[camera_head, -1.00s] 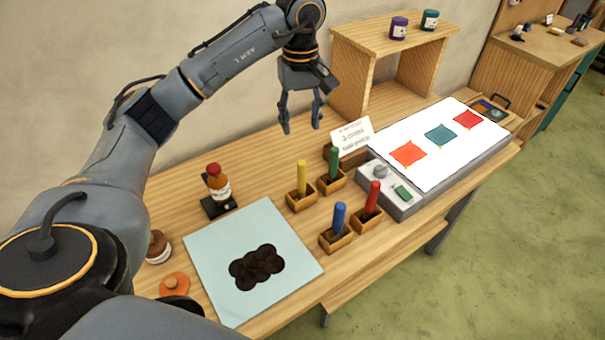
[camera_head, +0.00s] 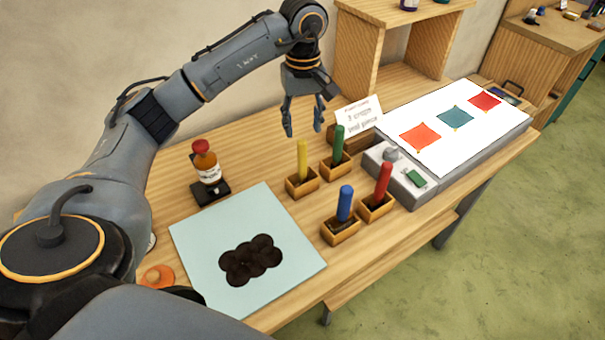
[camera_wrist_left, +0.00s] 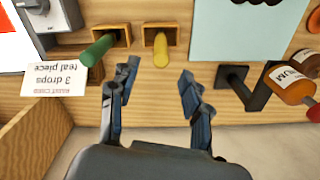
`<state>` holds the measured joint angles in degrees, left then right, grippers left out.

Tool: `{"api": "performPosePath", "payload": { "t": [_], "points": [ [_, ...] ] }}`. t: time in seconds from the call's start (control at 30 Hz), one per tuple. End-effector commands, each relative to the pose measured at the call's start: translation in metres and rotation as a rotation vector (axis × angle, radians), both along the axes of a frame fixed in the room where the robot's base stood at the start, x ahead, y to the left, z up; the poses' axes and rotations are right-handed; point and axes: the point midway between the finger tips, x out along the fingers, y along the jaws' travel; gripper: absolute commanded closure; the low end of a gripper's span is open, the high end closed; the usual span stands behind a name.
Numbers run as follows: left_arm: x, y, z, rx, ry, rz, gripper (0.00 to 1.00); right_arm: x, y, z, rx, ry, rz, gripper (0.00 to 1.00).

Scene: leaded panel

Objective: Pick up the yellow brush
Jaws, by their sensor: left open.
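The yellow brush (camera_head: 302,160) stands upright in a small wooden holder (camera_head: 301,186) on the workbench. It also shows in the left wrist view (camera_wrist_left: 161,55), beyond the fingertips, with its holder (camera_wrist_left: 171,33). My left gripper (camera_head: 303,116) is open and empty above the bench, behind and above the yellow brush in the head view. In the left wrist view its two open fingers (camera_wrist_left: 158,80) point toward the holders, apart from the brush. The yellow brush's lower end is hidden in its holder. My right gripper is not in view.
Green (camera_head: 339,140), red (camera_head: 383,180) and blue (camera_head: 345,203) brushes stand in holders close by. A bottle (camera_head: 207,163), a pale blue mat (camera_head: 205,240) with dark round shapes, a lettered card (camera_head: 359,112) and a light panel (camera_head: 500,126) surround them. A wooden shelf (camera_head: 398,19) stands behind.

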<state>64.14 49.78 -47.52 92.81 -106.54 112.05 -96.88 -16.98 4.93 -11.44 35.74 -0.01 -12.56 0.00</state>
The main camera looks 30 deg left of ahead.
Motion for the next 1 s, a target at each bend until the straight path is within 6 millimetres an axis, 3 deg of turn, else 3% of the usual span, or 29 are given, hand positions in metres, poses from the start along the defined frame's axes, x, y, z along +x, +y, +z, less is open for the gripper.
{"api": "performPosePath", "payload": {
  "t": [0.3,0.57,0.8,1.0],
  "points": [
    [-0.001,0.0,-0.054,0.0,0.003,0.001,0.52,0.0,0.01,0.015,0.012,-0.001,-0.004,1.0],
    [-0.001,0.001,-0.073,0.0,0.004,0.0,0.52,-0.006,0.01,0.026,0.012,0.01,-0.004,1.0],
    [-0.001,0.001,-0.107,-0.002,0.003,0.0,0.52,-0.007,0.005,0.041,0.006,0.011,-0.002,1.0],
    [0.0,0.002,-0.115,0.0,0.0,0.0,0.52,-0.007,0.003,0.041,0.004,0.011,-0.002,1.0]
  ]
}}
